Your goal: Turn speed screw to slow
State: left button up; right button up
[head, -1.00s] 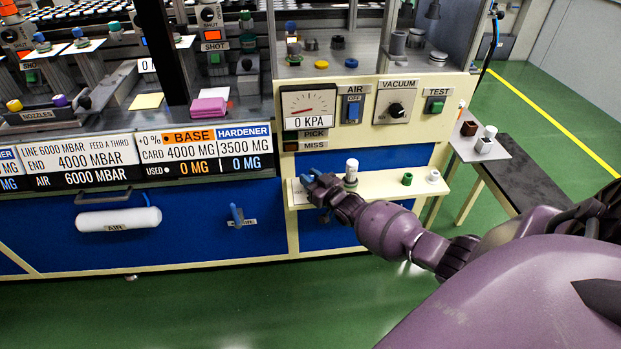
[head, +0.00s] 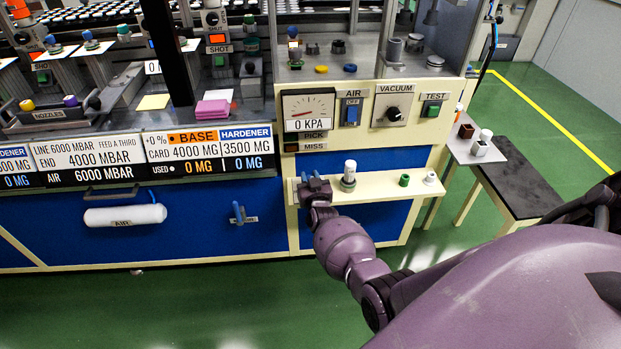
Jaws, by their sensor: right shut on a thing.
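My right gripper (head: 312,187) is at the left end of the cream shelf (head: 385,187), below the pressure gauge. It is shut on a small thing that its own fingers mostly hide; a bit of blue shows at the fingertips. I cannot make out a speed screw or any slow marking in this view. A white-capped cylinder (head: 349,173) stands upright on the shelf just right of the gripper. My left gripper is not in view.
A green cap (head: 404,180) and a white cap (head: 430,178) stand further right on the shelf. Above are the gauge (head: 307,108), the air switch (head: 352,111), the vacuum knob (head: 393,113) and the test button (head: 432,109). A dark side table (head: 522,180) stands at right.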

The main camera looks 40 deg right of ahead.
jog(key=shift+h, duration=0.3)
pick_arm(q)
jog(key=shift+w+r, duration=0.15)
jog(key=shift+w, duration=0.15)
pick_arm(e)
jog(key=o, duration=0.9)
jog(key=shift+s, duration=0.1)
jog(key=shift+s+a, duration=0.2)
jog(key=shift+s, duration=0.05)
pick_arm(q)
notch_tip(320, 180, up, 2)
jog(key=p, duration=0.3)
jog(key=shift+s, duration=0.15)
pick_arm(e)
jog(key=v, duration=1)
jog(key=shift+r, duration=0.15)
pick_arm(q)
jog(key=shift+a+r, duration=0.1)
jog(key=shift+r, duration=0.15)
